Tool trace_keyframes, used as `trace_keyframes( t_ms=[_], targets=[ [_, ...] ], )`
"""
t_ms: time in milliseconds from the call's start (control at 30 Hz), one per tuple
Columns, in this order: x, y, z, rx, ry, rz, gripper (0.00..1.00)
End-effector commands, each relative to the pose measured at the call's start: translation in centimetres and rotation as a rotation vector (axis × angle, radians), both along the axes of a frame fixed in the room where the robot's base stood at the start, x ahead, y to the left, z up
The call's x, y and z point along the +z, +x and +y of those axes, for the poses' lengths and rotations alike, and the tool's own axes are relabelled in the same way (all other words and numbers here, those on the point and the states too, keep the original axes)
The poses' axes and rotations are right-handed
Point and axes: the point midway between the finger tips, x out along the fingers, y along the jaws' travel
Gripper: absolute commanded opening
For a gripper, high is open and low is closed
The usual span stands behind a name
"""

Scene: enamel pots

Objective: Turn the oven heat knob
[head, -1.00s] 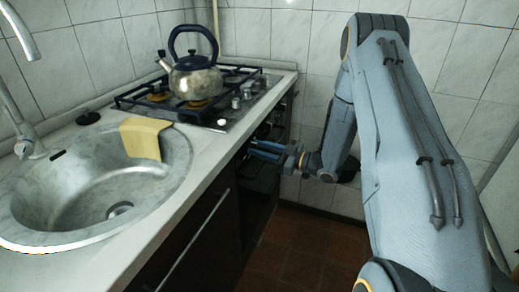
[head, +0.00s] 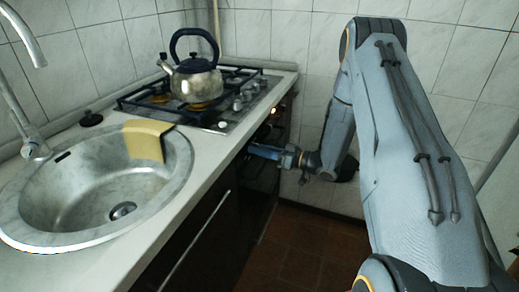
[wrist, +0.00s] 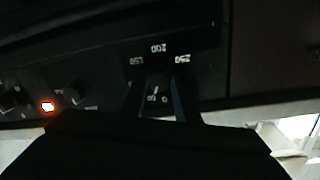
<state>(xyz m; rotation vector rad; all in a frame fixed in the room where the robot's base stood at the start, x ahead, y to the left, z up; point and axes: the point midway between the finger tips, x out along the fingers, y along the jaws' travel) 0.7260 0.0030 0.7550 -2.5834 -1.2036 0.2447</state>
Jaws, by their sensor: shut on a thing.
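The oven heat knob (wrist: 156,104) is a dark round knob with a pale pointer mark, ringed by temperature numbers such as 150, 200 and 250. It sits in the middle of the wrist view. My gripper (wrist: 157,88) has one finger on each side of it and is shut on it. In the head view my gripper (head: 258,152) reaches left against the front of the dark oven (head: 258,200), under the counter edge. The knob itself is hidden in that view.
Other knobs (wrist: 75,93) and a lit orange lamp (wrist: 47,105) are left of the heat knob. A kettle (head: 196,80) stands on the gas hob (head: 221,124) above. A sink (head: 80,222) with a yellow cloth (head: 146,142) is nearer. The tiled floor (head: 308,262) is clear.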

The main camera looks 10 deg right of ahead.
Motion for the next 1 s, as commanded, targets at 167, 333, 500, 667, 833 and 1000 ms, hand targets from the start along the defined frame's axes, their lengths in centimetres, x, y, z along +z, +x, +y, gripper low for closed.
trace_keyframes(
  t_ms=[167,333,500,667,833,1000],
  targets=[
    [0.1,0.17,-0.16,-0.005,0.018,0.024,0.07],
    [0.08,0.19,-0.18,-0.005,0.023,0.029,0.07],
    [0.08,0.21,-0.19,-0.005,0.022,0.028,0.07],
    [0.08,0.19,-0.18,-0.005,0.022,0.028,0.45],
    [0.04,0.12,-0.11,-0.003,0.022,0.029,0.45],
    [0.03,-0.08,-0.36,-0.004,0.022,0.03,0.45]
  ],
)
